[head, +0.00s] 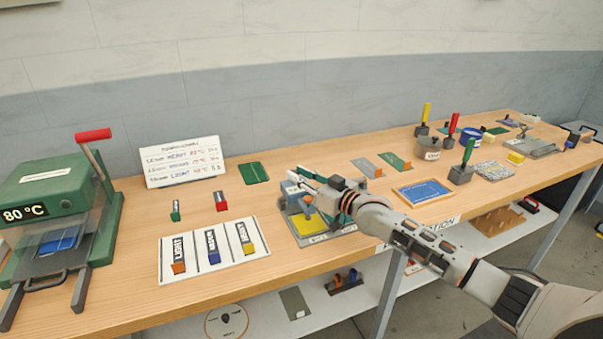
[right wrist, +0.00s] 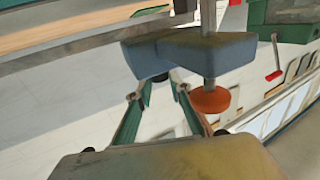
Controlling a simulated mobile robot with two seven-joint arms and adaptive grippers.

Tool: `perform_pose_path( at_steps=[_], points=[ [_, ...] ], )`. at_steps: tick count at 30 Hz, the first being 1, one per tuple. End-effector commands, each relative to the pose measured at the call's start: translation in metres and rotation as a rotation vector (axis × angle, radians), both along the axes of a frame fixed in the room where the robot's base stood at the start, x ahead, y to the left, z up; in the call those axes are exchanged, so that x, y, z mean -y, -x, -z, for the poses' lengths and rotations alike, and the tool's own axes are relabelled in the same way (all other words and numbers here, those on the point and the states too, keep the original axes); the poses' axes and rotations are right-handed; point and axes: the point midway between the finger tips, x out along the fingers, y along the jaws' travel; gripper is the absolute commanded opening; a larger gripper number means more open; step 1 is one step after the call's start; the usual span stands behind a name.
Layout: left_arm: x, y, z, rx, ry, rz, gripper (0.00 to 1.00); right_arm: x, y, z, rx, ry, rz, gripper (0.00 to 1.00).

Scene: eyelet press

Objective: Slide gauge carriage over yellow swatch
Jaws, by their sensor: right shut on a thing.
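The gauge stands near the table's front edge in the middle of the head view, with a blue-grey carriage (head: 293,191) and an orange round foot (head: 308,209) below it. A yellow swatch (head: 311,226) lies at the gauge's base, partly hidden by the foot. My right gripper (head: 327,193) reaches in from the right and is shut on the carriage. In the right wrist view the green-lined fingers (right wrist: 160,80) meet at the underside of the blue-grey carriage (right wrist: 190,52), beside its metal rod and orange foot (right wrist: 209,99). The exact grip is partly hidden. My left gripper is out of view.
A white board (head: 215,262) with several labelled swatches lies left of the gauge. A green heat press (head: 55,200) reading 80 °C stands at the far left. A blue panel (head: 424,192) and several stamps occupy the right side.

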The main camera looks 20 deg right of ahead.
Motion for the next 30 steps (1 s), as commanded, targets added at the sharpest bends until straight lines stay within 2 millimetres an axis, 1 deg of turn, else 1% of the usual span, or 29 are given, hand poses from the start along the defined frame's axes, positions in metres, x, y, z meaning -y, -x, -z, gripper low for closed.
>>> perform_pose_path(
  at_steps=[16, 17, 18, 19, 30],
  points=[
    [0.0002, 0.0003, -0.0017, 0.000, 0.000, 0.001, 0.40, -0.0049, 0.0008, 0.0005, -0.001, -0.002, -0.004, 0.00],
    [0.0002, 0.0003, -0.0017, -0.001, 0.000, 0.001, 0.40, -0.0050, 0.0008, 0.0005, -0.001, -0.002, -0.004, 0.23],
    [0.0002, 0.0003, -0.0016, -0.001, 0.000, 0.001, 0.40, -0.0052, 0.0008, 0.0006, -0.001, -0.002, -0.004, 0.33],
    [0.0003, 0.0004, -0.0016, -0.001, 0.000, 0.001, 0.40, -0.0051, 0.0008, 0.0006, -0.001, -0.002, -0.004, 0.37],
    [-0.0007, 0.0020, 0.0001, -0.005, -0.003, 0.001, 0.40, -0.0019, 0.0017, 0.0003, 0.000, -0.001, -0.001, 0.37]
  ],
)
